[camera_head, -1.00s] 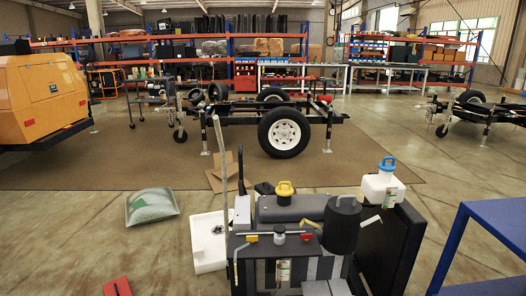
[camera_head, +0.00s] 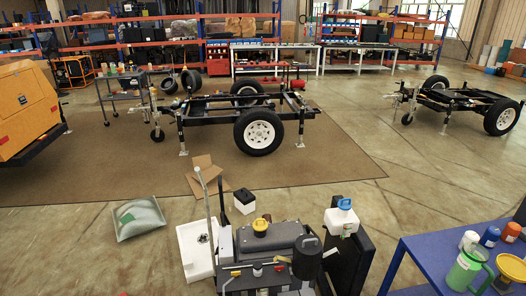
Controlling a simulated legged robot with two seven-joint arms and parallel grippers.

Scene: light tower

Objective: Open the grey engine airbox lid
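The engine unit (camera_head: 268,240) stands on the floor at the bottom centre, its lower part cut off by the frame. It has a dark grey top with a yellow cap (camera_head: 260,226) and a dark cylinder (camera_head: 307,258) with a small loop on top at its right. I cannot tell for sure which part is the grey airbox lid, or whether it is open or shut. Neither of my grippers is in view.
A white container with a blue cap (camera_head: 342,218) sits at the engine's right. A blue table (camera_head: 432,254) at lower right holds bottles and a green jug (camera_head: 466,270). A grey-green bag (camera_head: 139,218) lies left.

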